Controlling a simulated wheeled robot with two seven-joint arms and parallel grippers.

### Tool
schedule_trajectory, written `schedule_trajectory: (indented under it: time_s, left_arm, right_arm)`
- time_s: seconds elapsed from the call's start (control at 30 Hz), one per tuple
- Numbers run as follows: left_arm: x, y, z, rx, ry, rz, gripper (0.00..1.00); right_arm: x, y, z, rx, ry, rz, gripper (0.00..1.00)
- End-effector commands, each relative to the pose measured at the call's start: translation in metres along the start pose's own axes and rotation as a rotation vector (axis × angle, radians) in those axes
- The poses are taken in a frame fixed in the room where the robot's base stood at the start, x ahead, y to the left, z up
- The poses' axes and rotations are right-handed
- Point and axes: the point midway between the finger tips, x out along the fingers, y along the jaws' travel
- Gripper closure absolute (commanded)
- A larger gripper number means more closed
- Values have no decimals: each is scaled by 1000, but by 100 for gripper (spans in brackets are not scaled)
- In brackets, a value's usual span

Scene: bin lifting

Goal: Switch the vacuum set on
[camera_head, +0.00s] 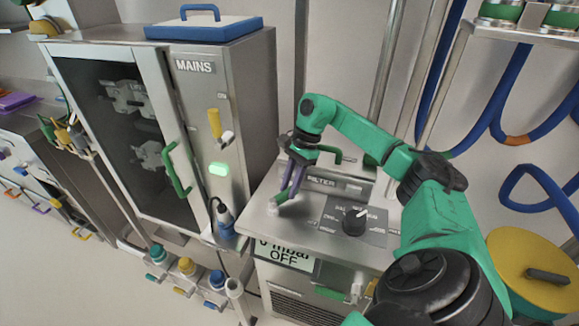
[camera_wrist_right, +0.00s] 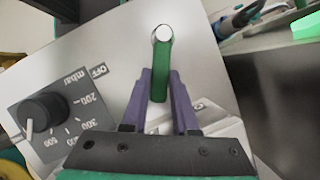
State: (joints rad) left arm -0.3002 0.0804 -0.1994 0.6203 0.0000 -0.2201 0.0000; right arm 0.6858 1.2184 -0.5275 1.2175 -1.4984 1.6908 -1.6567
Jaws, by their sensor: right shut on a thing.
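The vacuum set is a grey metal unit (camera_head: 262,222) with a display (camera_head: 284,255) reading 0 mbar and OFF. On its top is a green toggle lever with a pale round end (camera_wrist_right: 161,62), near an OFF label in the right wrist view. My right gripper (camera_head: 287,190), with purple fingers, is shut on this lever; it also shows in the right wrist view (camera_wrist_right: 159,88). A black dial (camera_head: 355,221) marked in mbar sits beside it on a dark scale plate; the dial also shows in the right wrist view (camera_wrist_right: 42,112). My left gripper is not in view.
A MAINS cabinet (camera_head: 195,67) stands left, with a yellow-handled switch (camera_head: 215,123) and a lit green lamp (camera_head: 219,169). A FILTER housing (camera_head: 340,186) lies behind the gripper. A plug (camera_head: 224,213) is at the cabinet's lower right. Blue hoses (camera_head: 440,85) hang at right.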

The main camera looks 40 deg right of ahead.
Motion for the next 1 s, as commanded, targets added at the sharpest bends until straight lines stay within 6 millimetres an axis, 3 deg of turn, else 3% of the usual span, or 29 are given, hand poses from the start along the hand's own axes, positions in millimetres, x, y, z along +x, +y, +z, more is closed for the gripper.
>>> schedule_trajectory:
  time_s: [0.03,0.07,0.13,0.57,0.77,1.0]
  left_arm:
    - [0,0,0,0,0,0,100]
    - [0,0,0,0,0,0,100]
    - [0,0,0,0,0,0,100]
    - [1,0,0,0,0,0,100]
    - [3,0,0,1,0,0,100]
    - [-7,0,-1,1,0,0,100]
  right_arm:
    - [-2,-1,0,1,0,-6,100]
    - [-2,-1,0,1,0,-6,69]
    - [-2,-1,0,1,0,-5,43]
    - [-8,-1,0,1,0,-3,43]
    - [-46,-2,0,1,-1,-8,43]
    - [-115,-2,2,1,-2,-10,43]
